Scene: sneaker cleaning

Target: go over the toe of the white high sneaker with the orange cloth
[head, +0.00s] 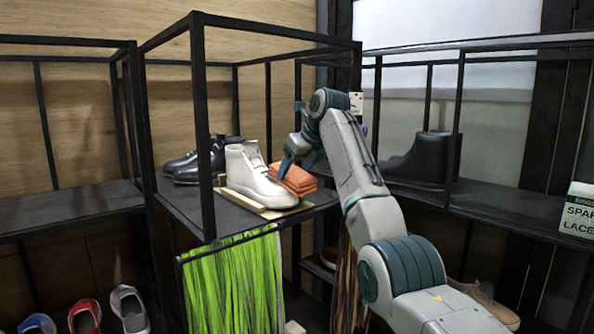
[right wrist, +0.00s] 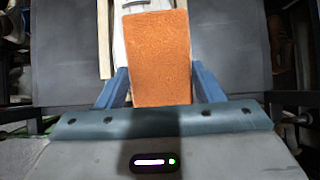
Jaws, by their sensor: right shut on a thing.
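The white high sneaker (head: 250,172) stands upright on a pale wooden board (head: 248,205) on the dark shelf, its toe pointing right and toward me. My right gripper (head: 286,170) is at the right of the sneaker, near its toe. It is shut on the orange cloth (head: 297,180), a folded block. In the right wrist view the cloth (right wrist: 157,58) sits between the two blue fingers and covers most of what lies beyond; a bit of the white sneaker (right wrist: 118,20) shows past it. I cannot tell whether the cloth touches the toe. My left gripper is not in view.
Black shoes (head: 190,165) stand behind the sneaker. Black posts (head: 202,130) frame the shelf. Green laces (head: 235,280) hang below its front edge. A dark boot (head: 425,158) stands on the right shelf; several shoes (head: 128,308) lie low at left. The left shelf (head: 70,205) is clear.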

